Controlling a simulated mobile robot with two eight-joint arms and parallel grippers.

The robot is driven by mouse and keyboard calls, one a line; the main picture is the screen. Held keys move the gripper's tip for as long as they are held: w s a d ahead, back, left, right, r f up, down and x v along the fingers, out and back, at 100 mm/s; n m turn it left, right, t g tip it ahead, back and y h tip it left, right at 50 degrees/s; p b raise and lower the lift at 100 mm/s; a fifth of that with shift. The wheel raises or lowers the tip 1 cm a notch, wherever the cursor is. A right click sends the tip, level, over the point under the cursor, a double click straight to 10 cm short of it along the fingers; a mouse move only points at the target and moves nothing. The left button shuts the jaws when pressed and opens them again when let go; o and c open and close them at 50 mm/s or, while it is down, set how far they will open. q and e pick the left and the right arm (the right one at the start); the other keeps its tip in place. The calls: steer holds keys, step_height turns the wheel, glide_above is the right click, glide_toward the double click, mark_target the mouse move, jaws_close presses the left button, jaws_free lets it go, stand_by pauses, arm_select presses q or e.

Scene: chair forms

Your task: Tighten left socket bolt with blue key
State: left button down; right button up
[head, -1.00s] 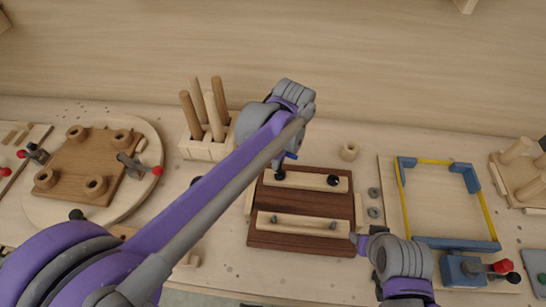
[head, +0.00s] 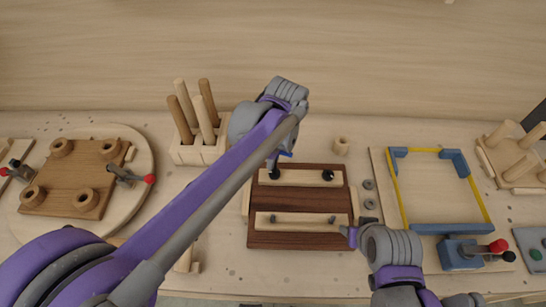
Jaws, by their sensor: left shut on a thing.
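A dark wooden board (head: 300,206) lies on the bench, with a light strip (head: 300,180) across its back and another light strip (head: 285,224) across its front. The back strip carries two black socket bolts, the left socket bolt (head: 274,174) and the right socket bolt (head: 328,175). My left gripper (head: 276,160) points down just above the left bolt, shut on the blue key (head: 286,154). Only a small blue part of the key shows; whether its tip sits in the socket is hidden. My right gripper (head: 350,235) is beside the board's front right corner; its jaws are too small to read.
A peg block (head: 200,150) with upright dowels stands behind left. A round board (head: 140,185) with a brown plate and red-tipped clamps is at left. Washers (head: 369,184) lie right of the board. A blue-cornered frame (head: 440,228) with a blue clamp (head: 460,253) is at right.

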arm_select(q)
steer(key=shift+n, duration=0.6)
steer(key=shift+w+r+p, duration=0.15)
steer(key=shift+r+p, duration=0.75)
steer(key=shift+r, duration=1)
arm_select(e)
steer(key=shift+w+r, duration=0.35)
steer(key=shift+r, duration=0.35)
steer(key=shift+w+r, duration=0.3)
steer(key=shift+r, duration=0.35)
arm_select(q)
steer(key=shift+r+p, duration=0.3)
steer(key=shift+r, duration=0.45)
arm_select(e)
steer(key=shift+w+r, duration=0.2)
steer(key=shift+r, duration=0.3)
